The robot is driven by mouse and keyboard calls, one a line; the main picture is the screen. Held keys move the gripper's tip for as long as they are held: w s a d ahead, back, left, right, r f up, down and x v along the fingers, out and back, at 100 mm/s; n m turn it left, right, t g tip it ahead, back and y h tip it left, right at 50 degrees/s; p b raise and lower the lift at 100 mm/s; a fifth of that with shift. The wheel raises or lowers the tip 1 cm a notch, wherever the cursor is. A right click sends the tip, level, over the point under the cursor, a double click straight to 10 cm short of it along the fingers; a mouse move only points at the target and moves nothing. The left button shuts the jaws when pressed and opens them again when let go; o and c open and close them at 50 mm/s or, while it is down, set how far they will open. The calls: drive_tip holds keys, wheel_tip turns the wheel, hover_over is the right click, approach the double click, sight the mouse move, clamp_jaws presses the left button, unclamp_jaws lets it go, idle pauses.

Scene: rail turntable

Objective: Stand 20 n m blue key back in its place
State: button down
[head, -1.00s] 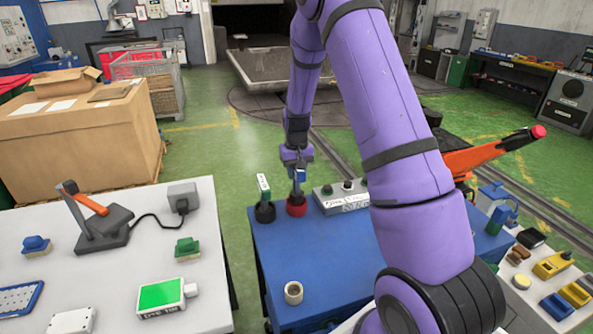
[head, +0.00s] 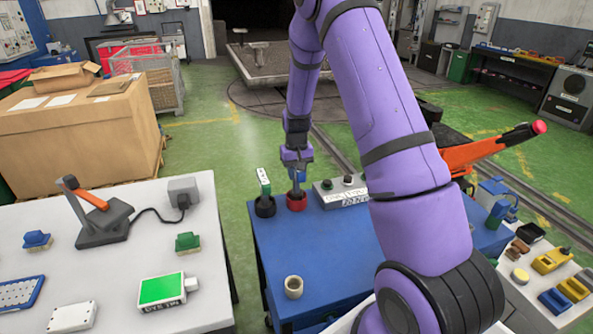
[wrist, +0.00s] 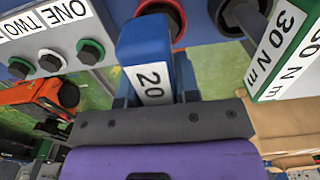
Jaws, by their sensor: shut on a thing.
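My gripper (head: 297,172) is shut on the blue key (wrist: 145,42), whose white label reads 20 in the wrist view. In the head view the blue key (head: 300,176) is upright, directly above the red cup (head: 297,202) on the blue table (head: 335,245). A dark shank shows between my gripper and the red cup. I cannot tell how deep its lower end sits in the cup. The red cup's rim (wrist: 178,22) shows behind the key in the wrist view.
A green 30 N m key (wrist: 287,50) stands upright in a black cup (head: 265,207) close left of the red cup. A grey button box (head: 342,192) stands close right. A small beige cup (head: 293,287) is nearer the front, with bare blue tabletop around it.

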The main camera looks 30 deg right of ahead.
drive_tip(key=shift+f, duration=1)
drive_tip(key=c, duration=0.8)
unclamp_jaws()
drive_tip(key=shift+r, duration=0.1)
wheel_tip(320, 180, up, 11)
drive_tip(key=shift+f, duration=0.2)
